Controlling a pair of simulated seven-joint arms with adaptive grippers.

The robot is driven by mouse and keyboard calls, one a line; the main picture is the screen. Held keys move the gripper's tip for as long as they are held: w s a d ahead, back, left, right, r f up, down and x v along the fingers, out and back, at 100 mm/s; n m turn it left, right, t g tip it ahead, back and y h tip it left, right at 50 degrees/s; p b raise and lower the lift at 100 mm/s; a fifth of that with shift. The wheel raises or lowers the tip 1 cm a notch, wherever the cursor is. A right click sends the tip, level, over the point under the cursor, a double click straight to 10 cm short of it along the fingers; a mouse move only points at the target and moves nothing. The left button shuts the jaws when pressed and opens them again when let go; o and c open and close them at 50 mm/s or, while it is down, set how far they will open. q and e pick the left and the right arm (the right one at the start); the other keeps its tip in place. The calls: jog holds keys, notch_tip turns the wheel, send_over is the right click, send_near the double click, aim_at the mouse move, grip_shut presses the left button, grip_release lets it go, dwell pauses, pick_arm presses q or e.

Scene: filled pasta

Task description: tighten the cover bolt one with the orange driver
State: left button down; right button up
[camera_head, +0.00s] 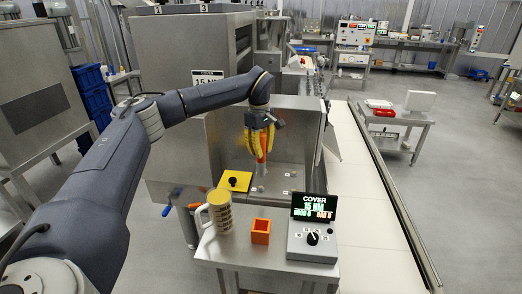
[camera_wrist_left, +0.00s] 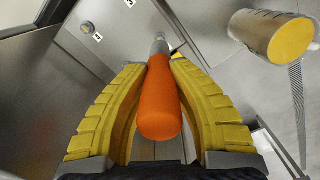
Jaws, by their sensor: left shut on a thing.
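My left gripper (camera_head: 261,156) has yellow ribbed fingers, shut around the orange handle of the driver (camera_head: 262,143). The driver points down over the steel cover area, its tip close to the surface; I cannot tell whether it touches a bolt. In the left wrist view the driver (camera_wrist_left: 160,102) lies between both fingers (camera_wrist_left: 159,75), its metal shaft pointing away. A bolt (camera_wrist_left: 88,28) shows beside the label 4, left of the shaft, and a label 3 shows at the top. Any bolt under the tip is hidden. My right gripper is not in view.
A yellow plate with a black knob (camera_head: 235,181) lies left of the driver. A mug (camera_head: 220,212), an open orange square holder (camera_head: 261,232) and a control box with a dial (camera_head: 312,244) stand on the front table. Steel walls enclose the work area.

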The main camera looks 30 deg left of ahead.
aim_at(261, 165)
pick_arm(q)
jog(key=shift+f, duration=2.65)
jog(key=shift+f, duration=1)
dwell(1.4)
jog(key=shift+r, duration=0.1)
jog(key=shift+r, duration=2.4)
